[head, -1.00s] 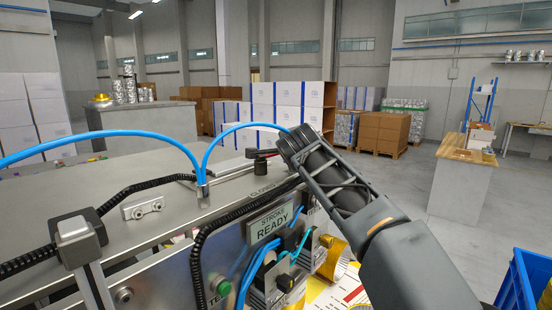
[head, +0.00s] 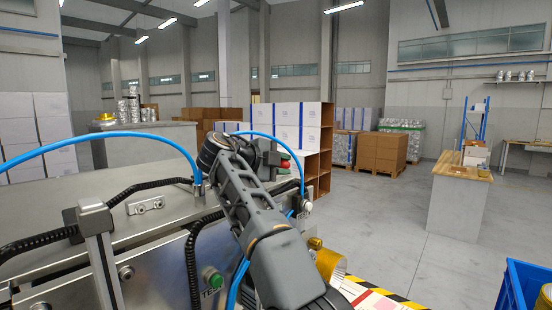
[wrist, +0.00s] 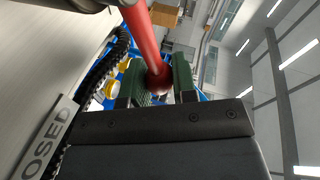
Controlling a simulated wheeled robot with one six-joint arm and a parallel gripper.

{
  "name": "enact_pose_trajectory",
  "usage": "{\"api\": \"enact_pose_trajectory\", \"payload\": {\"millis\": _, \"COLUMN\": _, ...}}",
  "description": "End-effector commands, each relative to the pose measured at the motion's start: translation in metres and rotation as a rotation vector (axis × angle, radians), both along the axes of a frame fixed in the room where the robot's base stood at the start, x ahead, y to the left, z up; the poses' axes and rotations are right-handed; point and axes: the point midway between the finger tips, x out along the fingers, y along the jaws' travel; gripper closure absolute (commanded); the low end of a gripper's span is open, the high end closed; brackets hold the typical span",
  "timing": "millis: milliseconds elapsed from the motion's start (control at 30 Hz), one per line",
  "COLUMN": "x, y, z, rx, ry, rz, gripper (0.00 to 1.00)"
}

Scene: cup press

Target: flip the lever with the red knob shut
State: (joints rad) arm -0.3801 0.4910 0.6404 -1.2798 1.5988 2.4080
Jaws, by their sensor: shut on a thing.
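The lever's red arm (wrist: 143,35) comes down from the top of the wrist view to a dark red knob (wrist: 157,80). My gripper (wrist: 157,84) has its green finger pads on either side of the knob and is shut on it. In the head view a small red part of the lever (head: 285,164) shows at the right end of my gripper (head: 272,157), above the machine's far right edge. My arm hides the lever's pivot there. A plate with the letters "OSED" (wrist: 46,138) lies at the left in the wrist view.
The metal machine top (head: 130,185) carries blue hoses (head: 95,136) and black ribbed cable (head: 145,186) close to my arm. A gold cup-like part (head: 330,265) sits at its front right. A blue crate (head: 520,285) stands at the lower right. Open floor lies beyond.

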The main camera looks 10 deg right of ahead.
Motion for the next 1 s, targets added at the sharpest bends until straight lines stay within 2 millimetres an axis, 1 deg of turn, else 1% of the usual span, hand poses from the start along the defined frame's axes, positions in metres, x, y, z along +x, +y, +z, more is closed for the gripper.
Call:
{"api": "enact_pose_trajectory", "payload": {"millis": 33, "x": -0.001, "y": 0.003, "z": 0.003, "rx": -0.002, "ry": 0.005, "rz": -0.029, "gripper": 1.00}}
{"api": "enact_pose_trajectory", "payload": {"millis": 200, "x": -0.007, "y": 0.008, "z": 0.002, "rx": -0.001, "ry": 0.004, "rz": -0.121, "gripper": 1.00}}
{"api": "enact_pose_trajectory", "payload": {"millis": 400, "x": -0.011, "y": 0.013, "z": 0.001, "rx": -0.001, "ry": 0.004, "rz": -0.184, "gripper": 1.00}}
{"api": "enact_pose_trajectory", "payload": {"millis": 1000, "x": -0.012, "y": 0.016, "z": -0.001, "rx": -0.001, "ry": 0.005, "rz": -0.216, "gripper": 1.00}}
